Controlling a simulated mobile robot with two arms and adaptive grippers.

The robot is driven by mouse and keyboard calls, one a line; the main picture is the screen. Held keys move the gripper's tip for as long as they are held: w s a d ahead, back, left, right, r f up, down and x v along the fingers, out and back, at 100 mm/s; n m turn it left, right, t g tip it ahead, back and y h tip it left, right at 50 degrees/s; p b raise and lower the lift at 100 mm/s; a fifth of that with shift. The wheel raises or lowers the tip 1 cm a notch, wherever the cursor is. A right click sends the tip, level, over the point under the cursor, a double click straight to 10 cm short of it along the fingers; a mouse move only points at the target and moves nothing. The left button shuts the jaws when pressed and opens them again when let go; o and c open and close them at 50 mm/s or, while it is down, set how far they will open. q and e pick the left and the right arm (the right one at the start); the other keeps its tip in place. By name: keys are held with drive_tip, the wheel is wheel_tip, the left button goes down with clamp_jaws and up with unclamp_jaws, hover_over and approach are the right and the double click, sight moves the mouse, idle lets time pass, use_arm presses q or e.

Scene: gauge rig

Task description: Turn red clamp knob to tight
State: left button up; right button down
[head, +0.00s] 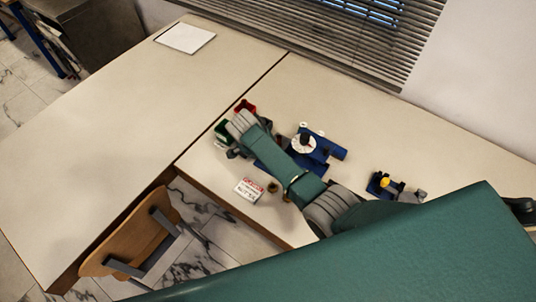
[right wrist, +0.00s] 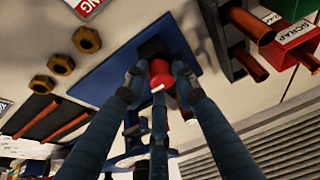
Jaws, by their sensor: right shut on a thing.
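The red clamp knob (right wrist: 160,70) is in the right wrist view, with a pale mark on its near face. It sits in front of a dark block on a blue base plate (right wrist: 112,66). My right gripper (right wrist: 158,78) has its dark fingers closed around the knob, one on each side and another below. In the head view the blue base (head: 272,160) shows partly behind my right arm; the knob is hidden there. A white round dial (head: 304,144) stands on blue parts just right of the arm. My left gripper is not in view.
A red scrap bin (right wrist: 290,38) and a green bin (head: 222,130) stand beyond the gripper. Several brass nuts (right wrist: 61,64) and a lettered card (head: 249,191) lie near the base. A blue fixture with a yellow part (head: 384,183) stands to the right. The left table is mostly clear.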

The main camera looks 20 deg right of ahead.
drive_tip(key=shift+w+d+r+m, duration=0.15)
drive_tip(key=shift+w+r+m, duration=0.3)
drive_tip(key=shift+m, duration=0.05)
drive_tip(key=c, duration=1.5)
unclamp_jaws()
drive_tip(key=shift+o, duration=0.2)
drive_tip(key=shift+s+f, duration=0.1)
drive_tip(key=shift+f, duration=0.15)
drive_tip(key=v, duration=0.7)
drive_tip(key=shift+r, duration=0.25)
drive_tip(key=shift+a, duration=0.25)
